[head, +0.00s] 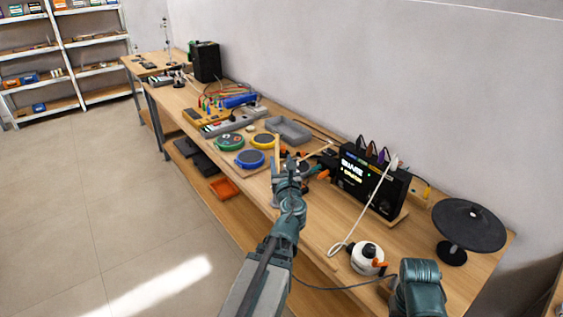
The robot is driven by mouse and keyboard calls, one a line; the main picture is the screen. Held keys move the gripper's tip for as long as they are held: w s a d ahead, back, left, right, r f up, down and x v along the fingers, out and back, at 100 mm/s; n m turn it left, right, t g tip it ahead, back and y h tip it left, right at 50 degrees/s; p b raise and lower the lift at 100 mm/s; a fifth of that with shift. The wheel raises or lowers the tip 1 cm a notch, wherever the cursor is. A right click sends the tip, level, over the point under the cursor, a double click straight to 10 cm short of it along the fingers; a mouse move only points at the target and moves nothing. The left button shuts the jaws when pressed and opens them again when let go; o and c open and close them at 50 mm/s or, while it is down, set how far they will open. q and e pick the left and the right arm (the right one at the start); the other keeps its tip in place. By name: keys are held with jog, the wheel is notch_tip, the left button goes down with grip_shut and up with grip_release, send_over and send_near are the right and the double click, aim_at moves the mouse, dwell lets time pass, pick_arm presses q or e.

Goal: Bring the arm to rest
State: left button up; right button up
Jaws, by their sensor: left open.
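My left arm reaches in from the bottom over the front edge of the long wooden bench (330,255). My left gripper (288,163) is open at mid-bench, and I see nothing held between its fingers. Another dark round thing shows partly just behind the gripper. A teal link of my right arm shows at the bottom right; its gripper is not in view.
A grey tray (289,131) lies behind the pads. A black instrument with a lit display (369,183) stands right of the gripper. An orange tray (224,188) lies on the lower shelf.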

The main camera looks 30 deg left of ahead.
dwell(0.5)
pick_arm(q)
jog(key=s+d+f+n+g+h+p, duration=0.15)
jog(key=s+d+f+n+g, duration=0.25)
jog(key=d+f+n, duration=0.4)
jog(key=s+d+f+n+g+h+p, duration=0.1)
jog(key=s+d+f+n+g+h, duration=0.25)
jog(key=d+f+n, duration=0.45)
jog(key=s+d+f+n+g+h, duration=0.1)
jog(key=s+d+n+g+h, duration=0.1)
jog(key=s+d, duration=0.4)
jog(key=s+d+f+n+g+h, duration=0.2)
jog(key=s+d+n+g, duration=0.3)
jog(key=d, duration=0.6)
jog(key=shift+s+d+n+h, duration=0.2)
jog(key=shift+s+n+h, duration=0.2)
jog(key=shift+s+n, duration=0.55)
